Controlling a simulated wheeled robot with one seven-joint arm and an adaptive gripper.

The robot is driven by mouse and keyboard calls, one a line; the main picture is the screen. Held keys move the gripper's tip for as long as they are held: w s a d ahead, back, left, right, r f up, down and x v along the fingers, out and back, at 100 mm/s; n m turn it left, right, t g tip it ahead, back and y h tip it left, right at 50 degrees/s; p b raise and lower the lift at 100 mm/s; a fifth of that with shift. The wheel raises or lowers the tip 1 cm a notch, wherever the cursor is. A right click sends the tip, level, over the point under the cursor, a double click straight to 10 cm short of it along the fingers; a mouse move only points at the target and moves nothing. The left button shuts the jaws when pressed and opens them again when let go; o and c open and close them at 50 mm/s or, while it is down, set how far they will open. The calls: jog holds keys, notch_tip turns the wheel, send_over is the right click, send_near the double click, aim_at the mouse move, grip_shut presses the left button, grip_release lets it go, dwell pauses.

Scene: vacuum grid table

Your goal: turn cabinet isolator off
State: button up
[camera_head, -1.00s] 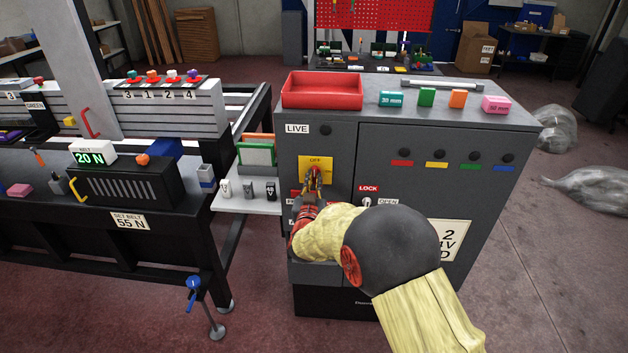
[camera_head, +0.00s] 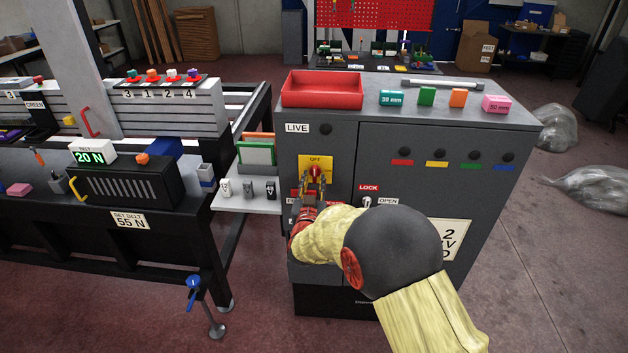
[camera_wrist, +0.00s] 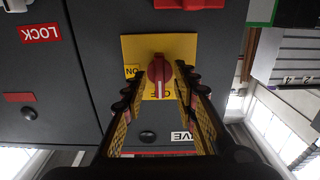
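The isolator is a red knob (camera_head: 315,173) on a yellow plate (camera_head: 304,163) on the grey cabinet's front. In the wrist view, the red knob (camera_wrist: 159,69) sits upside down on the yellow plate (camera_wrist: 134,47), and its white pointer line lies toward the OFF label. The ON label is to one side. My gripper (camera_head: 318,187) is just in front of and below the knob. In the wrist view, the fingers of my gripper (camera_wrist: 161,72) stand on both sides of the knob with gaps, open and holding nothing.
A LOCK/OPEN key switch (camera_head: 367,202) is right of the isolator. A red tray (camera_head: 322,102) and coloured blocks stand on the cabinet top (camera_head: 450,115). A side shelf (camera_head: 245,204) with small items is at left.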

jog(key=s, duration=1.1)
jog(key=shift+a, duration=0.2)
